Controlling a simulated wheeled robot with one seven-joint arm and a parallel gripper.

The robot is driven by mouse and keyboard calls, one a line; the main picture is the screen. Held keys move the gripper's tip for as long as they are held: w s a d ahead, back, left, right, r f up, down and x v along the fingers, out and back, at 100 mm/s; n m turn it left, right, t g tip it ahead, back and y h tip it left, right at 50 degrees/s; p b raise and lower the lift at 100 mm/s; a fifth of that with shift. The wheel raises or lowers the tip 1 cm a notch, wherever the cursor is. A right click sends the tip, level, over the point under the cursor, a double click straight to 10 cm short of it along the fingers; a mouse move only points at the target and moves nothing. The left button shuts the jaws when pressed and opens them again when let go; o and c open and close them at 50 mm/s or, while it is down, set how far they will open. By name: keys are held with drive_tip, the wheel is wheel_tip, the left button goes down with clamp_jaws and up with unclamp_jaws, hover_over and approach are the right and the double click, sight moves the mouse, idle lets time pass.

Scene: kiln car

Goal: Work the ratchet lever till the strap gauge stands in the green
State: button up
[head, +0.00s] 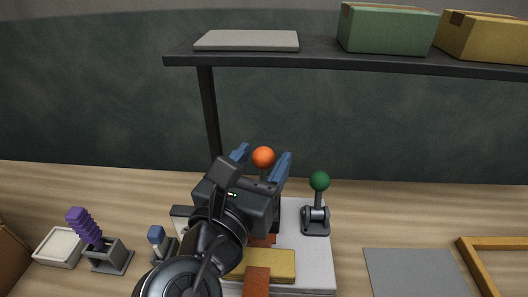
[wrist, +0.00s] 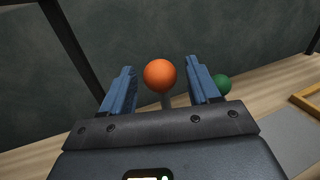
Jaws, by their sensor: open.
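A lever with an orange ball knob (head: 264,157) stands up from a pale grey base plate (head: 318,268). My gripper (head: 262,153) is open, with its two blue fingers on either side of the knob. In the wrist view the orange knob (wrist: 160,74) sits between the fingers, with a gap on each side. A rust-brown strap (head: 257,281) runs over a yellow block (head: 285,264) on the plate. My arm hides the lever's foot and much of the plate. I cannot make out the strap gauge or its green zone.
A second lever with a green ball knob (head: 319,182) stands close to the right. A grey mat (head: 415,275) lies right.

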drive_tip(key=shift+w+d, duration=0.25)
drive_tip(key=shift+w, duration=0.4)
clamp_jaws()
